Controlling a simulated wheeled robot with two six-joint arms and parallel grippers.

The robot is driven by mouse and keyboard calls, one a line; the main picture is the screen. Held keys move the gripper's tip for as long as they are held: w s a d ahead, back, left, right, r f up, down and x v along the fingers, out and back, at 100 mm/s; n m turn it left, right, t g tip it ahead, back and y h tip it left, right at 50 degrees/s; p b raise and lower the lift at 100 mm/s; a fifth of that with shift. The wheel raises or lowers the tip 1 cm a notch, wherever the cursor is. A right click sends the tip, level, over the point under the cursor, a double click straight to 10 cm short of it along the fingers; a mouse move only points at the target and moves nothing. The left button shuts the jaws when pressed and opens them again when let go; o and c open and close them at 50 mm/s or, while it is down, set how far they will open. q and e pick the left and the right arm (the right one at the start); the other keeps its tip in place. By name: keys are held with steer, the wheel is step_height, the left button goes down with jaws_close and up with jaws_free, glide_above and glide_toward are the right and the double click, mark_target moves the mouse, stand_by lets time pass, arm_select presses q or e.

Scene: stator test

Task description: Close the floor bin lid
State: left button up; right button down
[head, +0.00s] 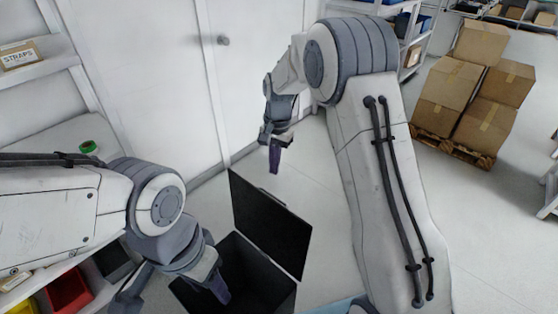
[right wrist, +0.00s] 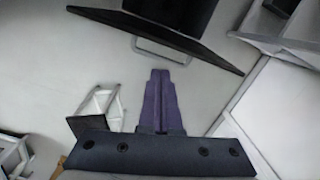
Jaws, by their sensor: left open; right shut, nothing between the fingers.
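The black floor bin (head: 262,283) stands at the bottom middle of the head view, with its dark opening showing. Its lid (head: 270,222) is raised, tilted up from the bin's far side. My right gripper (head: 274,160) is shut and empty, beyond and above the lid's upper edge, pointing down. In the right wrist view its purple fingers (right wrist: 160,75) are together, apart from a dark panel that appears to be the lid (right wrist: 160,25). My left gripper (head: 219,288) is open near the bin's left side in the head view; its arm hides part of the bin.
White doors (head: 140,70) stand behind the bin. A shelf with red bins (head: 68,292) and a green tape roll (head: 88,147) is at left. Cardboard boxes on a pallet (head: 452,150) stand at right. Pale floor between is clear.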

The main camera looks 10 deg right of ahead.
steer(key=w+d+m+p, duration=0.2)
steer(key=w+d+m, duration=0.15)
steer(key=d, duration=0.25)
arm_select(q)
step_height(320, 180, up, 9)
steer(key=p, duration=0.5)
arm_select(e)
steer(key=s+a+f, duration=0.2)
steer(key=a+f, duration=0.2)
steer(key=f, duration=0.7)
arm_select(q)
steer(key=shift+f, duration=0.1)
arm_select(e)
steer(key=shift+s+n, duration=0.15)
steer(key=shift+n, duration=0.1)
